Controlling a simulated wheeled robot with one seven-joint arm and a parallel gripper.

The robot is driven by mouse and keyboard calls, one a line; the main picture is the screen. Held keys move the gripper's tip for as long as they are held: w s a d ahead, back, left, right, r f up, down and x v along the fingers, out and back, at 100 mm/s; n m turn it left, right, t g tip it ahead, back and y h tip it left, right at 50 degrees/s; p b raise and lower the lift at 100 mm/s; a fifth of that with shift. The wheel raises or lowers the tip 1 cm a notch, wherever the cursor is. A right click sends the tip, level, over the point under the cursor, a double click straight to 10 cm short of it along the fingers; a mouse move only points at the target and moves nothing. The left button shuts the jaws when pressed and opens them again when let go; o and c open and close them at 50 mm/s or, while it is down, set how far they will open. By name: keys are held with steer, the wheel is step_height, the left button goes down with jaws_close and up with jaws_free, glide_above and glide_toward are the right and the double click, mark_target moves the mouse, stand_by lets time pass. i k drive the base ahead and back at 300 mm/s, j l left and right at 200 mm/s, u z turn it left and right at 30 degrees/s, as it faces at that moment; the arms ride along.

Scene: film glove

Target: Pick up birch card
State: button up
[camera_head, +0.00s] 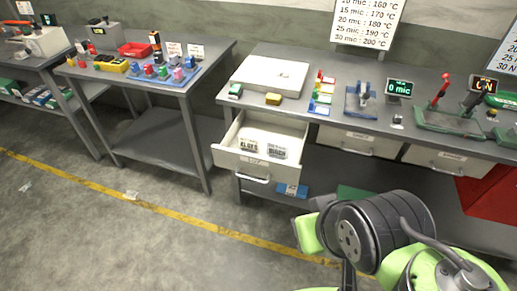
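The birch card (277,152) is a small white card with black print that seems to read BIRCH. It lies inside the open drawer (226,157), on the right of a similar white card (248,145) whose word is hard to read. My green and black arm fills the lower right, in front of the bench and apart from the drawer. I cannot make out my gripper's fingers in this view.
The middle bench (330,92) carries a white board (270,75), small coloured blocks, a gauge stand and a display (399,88). Two closed drawers (345,140) are on the right. A red bin (487,205) stands at far right. The floor before the drawer is clear.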

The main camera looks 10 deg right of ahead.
mark_target(276, 151)
steer(key=i+u, duration=0.4)
steer(key=i+l+u, duration=0.15)
steer(key=u, duration=0.25)
steer(key=i+l+u, duration=0.2)
steer(key=u, duration=0.2)
